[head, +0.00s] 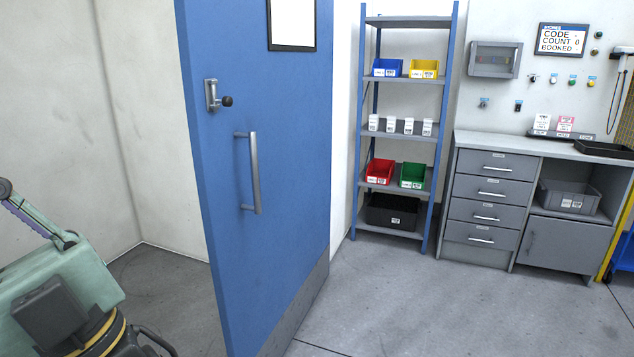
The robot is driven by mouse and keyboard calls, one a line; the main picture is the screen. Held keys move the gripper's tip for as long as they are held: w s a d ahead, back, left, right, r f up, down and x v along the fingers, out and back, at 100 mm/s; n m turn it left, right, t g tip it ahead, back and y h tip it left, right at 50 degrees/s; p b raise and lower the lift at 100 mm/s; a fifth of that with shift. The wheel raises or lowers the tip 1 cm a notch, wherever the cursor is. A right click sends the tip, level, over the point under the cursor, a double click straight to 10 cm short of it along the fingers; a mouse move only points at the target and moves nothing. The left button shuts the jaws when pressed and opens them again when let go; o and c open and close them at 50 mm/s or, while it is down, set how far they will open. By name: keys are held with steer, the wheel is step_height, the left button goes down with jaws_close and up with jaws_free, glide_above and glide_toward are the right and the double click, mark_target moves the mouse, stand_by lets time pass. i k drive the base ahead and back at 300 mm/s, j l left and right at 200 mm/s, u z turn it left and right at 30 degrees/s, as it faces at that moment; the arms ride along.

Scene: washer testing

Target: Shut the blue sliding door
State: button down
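The blue sliding door (287,167) stands left of centre in the head view, with a grey kick plate along its bottom. A vertical grey bar handle (254,173) is fixed to its face. Above the handle is a latch plate with a dark round knob (227,101). A white framed panel is at the door's top. Left of the door's near edge is an open gap, with bare white walls and grey floor beyond. The door's lower end runs out of the picture. My gripper is not in view.
A blue-framed shelf (407,22) with coloured bins stands right of the door. A grey drawer cabinet with a worktop (543,147) stands further right. The floor (440,305) between door and cabinet is clear.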

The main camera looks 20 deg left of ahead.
mark_target(263, 162)
steer(key=i+l+u, duration=0.15)
steer(key=i, duration=0.3)
steer(key=i+u, duration=0.1)
steer(key=i, duration=0.35)
steer(key=i+l+u, duration=0.15)
steer(key=i, duration=0.3)
steer(key=i+l+u, duration=0.6)
steer(key=i+l, duration=0.15)
steer(key=l, duration=0.3)
steer(key=i+l+u, duration=0.2)
steer(key=l+u, duration=0.15)
steer(key=l, duration=0.65)
steer(key=l+u, duration=0.35)
steer(key=l, duration=0.65)
